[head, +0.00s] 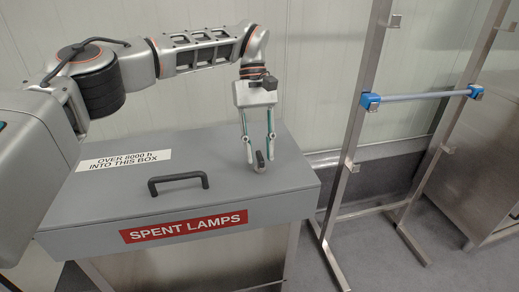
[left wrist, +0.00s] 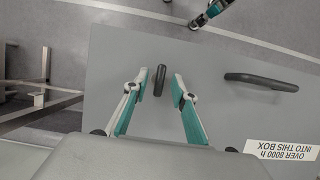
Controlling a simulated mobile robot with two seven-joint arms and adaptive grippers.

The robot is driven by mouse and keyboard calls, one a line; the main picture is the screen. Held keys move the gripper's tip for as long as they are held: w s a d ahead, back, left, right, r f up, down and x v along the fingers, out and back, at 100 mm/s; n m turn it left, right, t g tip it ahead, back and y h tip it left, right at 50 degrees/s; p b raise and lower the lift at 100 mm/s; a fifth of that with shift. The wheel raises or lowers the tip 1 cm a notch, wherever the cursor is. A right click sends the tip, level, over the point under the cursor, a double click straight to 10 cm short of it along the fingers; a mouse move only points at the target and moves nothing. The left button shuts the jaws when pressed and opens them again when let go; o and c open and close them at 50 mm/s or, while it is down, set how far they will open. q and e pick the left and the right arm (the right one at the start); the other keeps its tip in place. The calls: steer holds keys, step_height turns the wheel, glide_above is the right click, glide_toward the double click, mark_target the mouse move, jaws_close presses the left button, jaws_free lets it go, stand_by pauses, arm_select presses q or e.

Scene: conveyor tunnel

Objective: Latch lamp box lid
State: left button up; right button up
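The grey lamp box lid (head: 110,205) lies flat on the box and looks closed. A dark oblong latch knob (head: 259,162) stands near the lid's right side. My left gripper (head: 258,158) points down over it. In the left wrist view the two teal fingers (left wrist: 160,86) are open, one on each side of the knob (left wrist: 159,80), with a gap on both sides. Part of my right gripper (left wrist: 203,16) shows at the top edge of the left wrist view, away from the lid; its opening is unclear. It is not in the head view.
A black handle (head: 178,183) is fixed on the lid, left of the knob. A red SPENT LAMPS label (head: 185,227) is on the front. A steel rack (head: 345,150) with a blue-ended bar (head: 420,96) stands to the right. The wall is close behind the box.

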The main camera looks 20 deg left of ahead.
mark_target(259, 154)
arm_select(q)
steer(key=shift+r, duration=0.2)
step_height(259, 154, up, 10)
steer(key=shift+f, duration=0.2)
stand_by(0.3)
